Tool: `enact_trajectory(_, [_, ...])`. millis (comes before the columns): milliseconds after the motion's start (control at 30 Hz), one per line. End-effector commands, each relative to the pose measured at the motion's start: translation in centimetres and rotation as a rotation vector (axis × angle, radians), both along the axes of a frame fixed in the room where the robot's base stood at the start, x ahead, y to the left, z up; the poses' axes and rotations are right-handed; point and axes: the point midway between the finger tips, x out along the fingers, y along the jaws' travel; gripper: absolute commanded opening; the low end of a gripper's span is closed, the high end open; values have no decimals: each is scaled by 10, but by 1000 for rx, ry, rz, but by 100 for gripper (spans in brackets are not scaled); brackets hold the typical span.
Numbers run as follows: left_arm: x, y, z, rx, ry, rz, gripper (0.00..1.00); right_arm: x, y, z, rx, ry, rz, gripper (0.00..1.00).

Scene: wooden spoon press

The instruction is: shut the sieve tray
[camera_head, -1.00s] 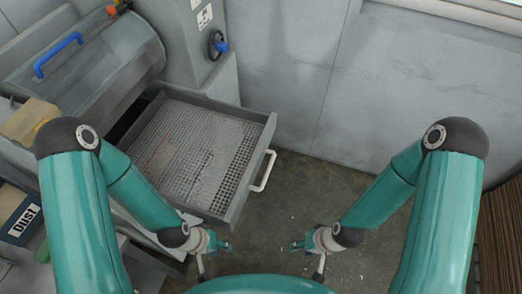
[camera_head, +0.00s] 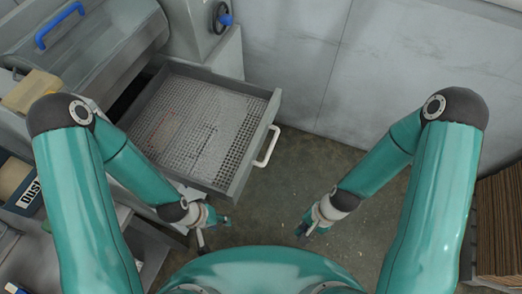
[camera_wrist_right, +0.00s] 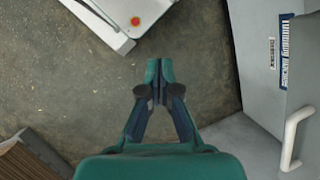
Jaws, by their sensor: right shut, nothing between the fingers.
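The sieve tray (camera_head: 258,145) is a grey drawer with a perforated mesh floor, pulled out of the machine in the head view. Its white handle (camera_head: 267,147) is on the right-hand front face. My left gripper (camera_head: 225,220) is below the tray's near corner, apart from the handle; its jaws are too small to judge. My right gripper (camera_head: 302,232) is over the floor, below and right of the handle, touching nothing. In the right wrist view it (camera_wrist_right: 160,68) is shut and empty. A white handle (camera_wrist_right: 293,138) on a grey panel shows at that view's right edge.
The grey machine (camera_head: 110,50) with a blue-handled lid stands at the left, with a handwheel (camera_head: 221,18) beside it. A box marked DUST (camera_head: 22,195) is at the far left. A brown stack (camera_head: 499,225) is at the right. Bare floor (camera_head: 290,180) lies right of the tray.

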Motion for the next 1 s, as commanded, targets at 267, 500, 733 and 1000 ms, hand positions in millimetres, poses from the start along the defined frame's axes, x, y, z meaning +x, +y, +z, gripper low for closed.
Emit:
enact_trajectory(267, [0,0,-63,0,1,0,40,119,36,18,198,366,-929,0])
enact_trajectory(500, [0,0,-116,0,1,0,40,223,42,62,475,315,-1173,0])
enact_trajectory(733, [0,0,-123,0,0,0,40,226,49,59,478,298,-1158,0])
enact_trajectory(1000, [0,0,-127,0,0,0,40,236,76,33,475,300,-1157,0])
